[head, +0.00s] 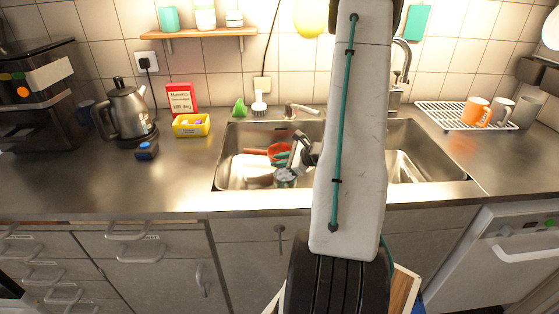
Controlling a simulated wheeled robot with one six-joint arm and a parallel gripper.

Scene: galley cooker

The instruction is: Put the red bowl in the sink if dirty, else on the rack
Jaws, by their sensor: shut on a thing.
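The red bowl (277,149) is small in the head view, inside the left basin of the steel sink (222,165). My gripper (283,158) reaches down into that basin from the right and is shut on the red bowl. Teal parts by the fingertips overlap the bowl. My arm hides the sink's middle. Whether the bowl is dirty cannot be told at this size. The white wire rack (446,116) stands on the counter to the right of the sink.
An orange mug (474,110) and grey cups stand on the rack's right part. Pale dishes (250,165) lie in the left basin. A kettle (126,110), yellow tub (191,126) and red box (181,98) stand left. The left front counter is clear.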

